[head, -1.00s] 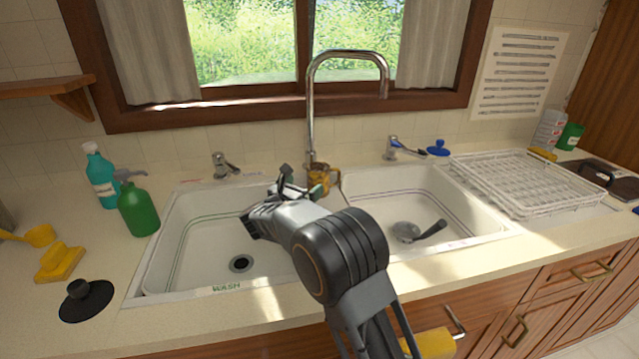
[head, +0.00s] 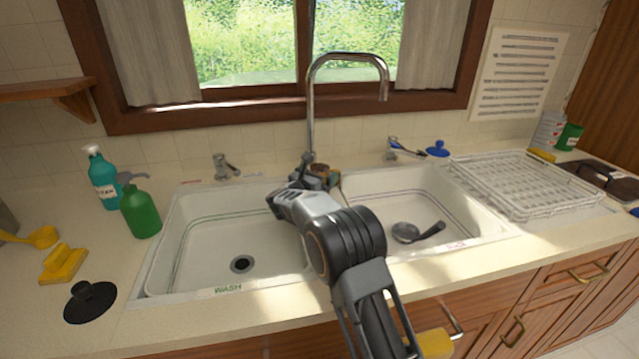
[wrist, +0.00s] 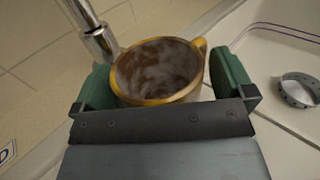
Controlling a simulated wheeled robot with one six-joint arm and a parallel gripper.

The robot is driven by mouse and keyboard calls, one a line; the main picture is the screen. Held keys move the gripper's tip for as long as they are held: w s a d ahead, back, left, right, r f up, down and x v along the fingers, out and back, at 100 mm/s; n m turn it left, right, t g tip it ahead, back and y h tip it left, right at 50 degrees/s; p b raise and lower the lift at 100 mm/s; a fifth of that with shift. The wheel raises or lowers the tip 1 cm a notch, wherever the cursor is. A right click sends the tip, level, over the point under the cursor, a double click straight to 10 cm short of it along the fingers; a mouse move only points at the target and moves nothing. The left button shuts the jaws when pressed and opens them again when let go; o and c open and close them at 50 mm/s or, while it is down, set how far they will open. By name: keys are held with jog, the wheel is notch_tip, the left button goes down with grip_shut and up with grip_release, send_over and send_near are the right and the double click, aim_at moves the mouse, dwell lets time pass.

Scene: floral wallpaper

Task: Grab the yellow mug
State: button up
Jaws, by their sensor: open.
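The yellow mug (wrist: 160,75) stands upright between the two green-padded fingers of my gripper (wrist: 170,85) in the wrist view. Its handle points to the upper right, close to the right finger. Its inside looks brown and empty. In the head view the mug (head: 321,170) sits by the faucet base on the divider between the basins, mostly hidden behind my gripper (head: 318,178). My gripper is open around the mug; whether either finger touches it I cannot tell.
The tall metal faucet (head: 311,110) rises right beside the mug. A wire rack (head: 530,180) stands at the right, and bottles (head: 141,212) at the left.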

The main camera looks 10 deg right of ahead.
jog(key=shift+c, duration=0.4)
jog(key=c, duration=0.9)
jog(key=shift+c, duration=0.4)
jog(key=shift+r, duration=0.15)
